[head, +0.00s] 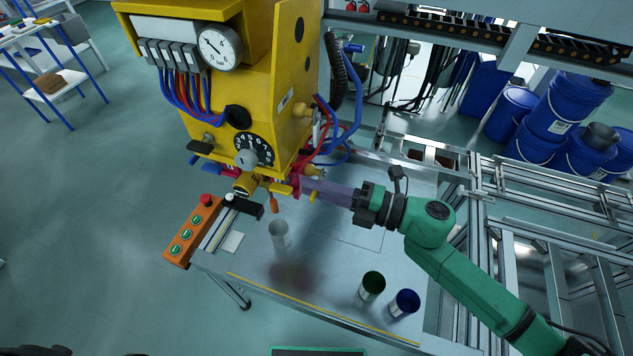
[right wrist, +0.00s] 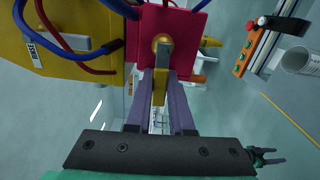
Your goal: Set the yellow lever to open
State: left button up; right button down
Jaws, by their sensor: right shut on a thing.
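The yellow lever (right wrist: 159,92) shows in the right wrist view, in front of a red block (right wrist: 185,25) with a brass-coloured hub (right wrist: 161,43). The two purple fingers of my right gripper (right wrist: 161,82) lie on either side of it, shut on it. In the head view my right gripper (head: 308,187) reaches in from the right to the lower side of the yellow panel housing (head: 255,95). There its fingers largely hide the lever, and I cannot read an open or closed mark.
Red and blue hoses (head: 345,138) hang close above my right gripper. An orange button box (head: 193,232) lies at the table's left edge. A grey cup (head: 279,234), a green cup (head: 372,286) and a blue cup (head: 404,303) stand on the table (head: 330,265).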

jog(key=shift+r+m, duration=0.15)
jog(key=shift+m, duration=0.25)
jog(key=c, duration=0.8)
grip_release()
jog(key=b+v, duration=0.4)
jog(key=v, duration=1)
jog(key=shift+d, duration=0.3)
